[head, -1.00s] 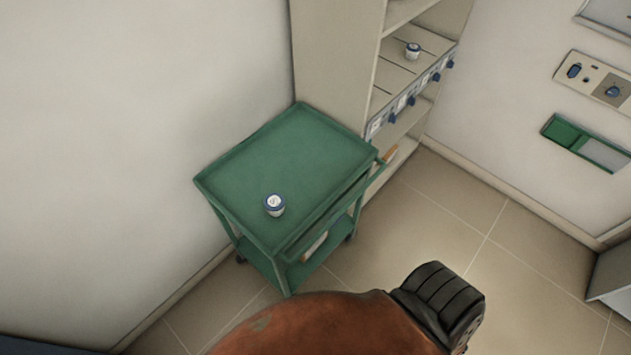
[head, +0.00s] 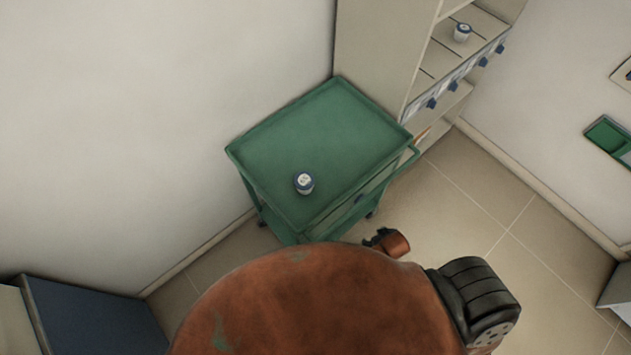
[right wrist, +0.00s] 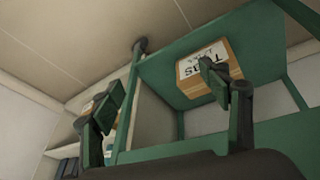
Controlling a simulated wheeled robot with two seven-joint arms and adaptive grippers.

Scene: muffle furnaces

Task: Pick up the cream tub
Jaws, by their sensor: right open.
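A small cream tub (head: 304,184) with a blue-rimmed lid stands upright on the top of the green cart (head: 290,128), near its front edge. A similar tub (head: 462,33) stands on a shelf at the upper right. My right gripper shows in the right wrist view (right wrist: 168,105), with its two fingers spread apart and nothing between them. It is beside the cart's lower part, and neither tub shows in that view. My left gripper is not in view.
A beige shelf unit (head: 385,50) with blue knobs stands behind the cart. A cardboard box (right wrist: 205,72) with a printed label sits on the cart's lower shelf. A dark blue-topped cabinet (head: 90,315) is at the lower left. Floor (head: 475,190) is clear to the cart's right.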

